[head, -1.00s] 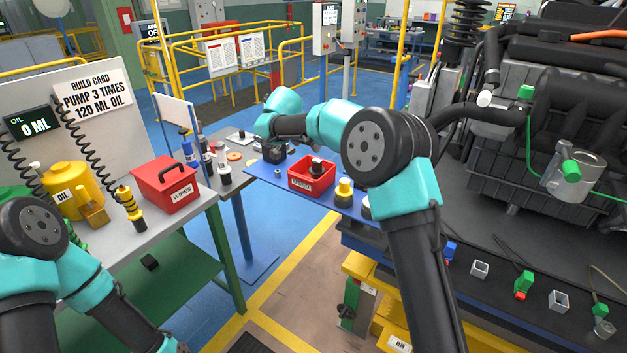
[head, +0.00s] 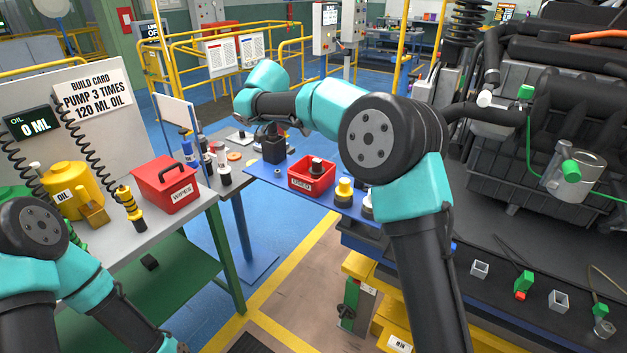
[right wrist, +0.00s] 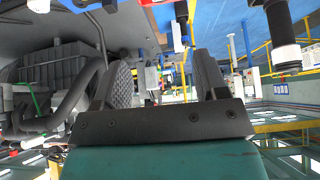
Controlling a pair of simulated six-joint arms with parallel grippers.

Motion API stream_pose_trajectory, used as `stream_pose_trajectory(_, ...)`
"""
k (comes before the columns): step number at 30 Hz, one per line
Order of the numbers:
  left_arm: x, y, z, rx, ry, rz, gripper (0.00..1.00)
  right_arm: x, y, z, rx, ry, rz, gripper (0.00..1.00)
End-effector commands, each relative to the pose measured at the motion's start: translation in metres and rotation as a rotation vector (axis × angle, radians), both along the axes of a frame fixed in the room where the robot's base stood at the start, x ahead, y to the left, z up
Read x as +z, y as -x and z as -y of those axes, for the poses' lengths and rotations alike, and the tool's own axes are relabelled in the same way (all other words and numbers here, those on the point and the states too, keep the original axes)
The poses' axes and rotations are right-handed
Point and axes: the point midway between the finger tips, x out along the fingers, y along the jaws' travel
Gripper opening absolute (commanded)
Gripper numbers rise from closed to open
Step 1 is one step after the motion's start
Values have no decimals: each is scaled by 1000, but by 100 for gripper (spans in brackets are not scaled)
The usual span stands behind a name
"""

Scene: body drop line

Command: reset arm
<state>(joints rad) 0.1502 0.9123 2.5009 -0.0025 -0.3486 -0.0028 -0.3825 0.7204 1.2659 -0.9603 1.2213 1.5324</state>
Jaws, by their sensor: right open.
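My right arm reaches across the middle of the head view, its far teal joints above the small side table. My right gripper (right wrist: 163,78) shows in the right wrist view with its two dark fingers spread apart and nothing between them.
A red parts bin (head: 311,175) and a yellow-capped part (head: 344,190) are on the blue shelf (head: 264,173). The left bench holds a red wipes box (head: 165,186) and a yellow oil can (head: 66,190). An engine (head: 560,130) fills the right.

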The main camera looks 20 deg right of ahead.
Motion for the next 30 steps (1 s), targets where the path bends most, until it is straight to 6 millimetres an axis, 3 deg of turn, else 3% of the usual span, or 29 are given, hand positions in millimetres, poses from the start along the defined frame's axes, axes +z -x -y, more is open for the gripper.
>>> stream_pose_trajectory(8, 0, 0, 0, 0, 0, 0, 43, -2, 0, 0, 3, -1, -4, 67)
stream_pose_trajectory(11, 0, 0, 0, 0, 0, 0, 43, -15, 0, 1, 25, -7, -26, 67)
stream_pose_trajectory(14, 0, 0, 0, 0, 0, 0, 43, -45, 1, 1, 83, -26, -74, 67)
stream_pose_trajectory(19, 0, 0, 0, 0, 0, 0, 43, -132, 13, 2, 244, -99, -204, 67)
stream_pose_trajectory(23, 0, 0, 0, 0, 0, 0, 43, -206, 36, 4, 382, -185, -298, 67)
stream_pose_trajectory(30, 0, 0, 0, 0, 0, 0, 43, -330, 107, 11, 586, -369, -406, 67)
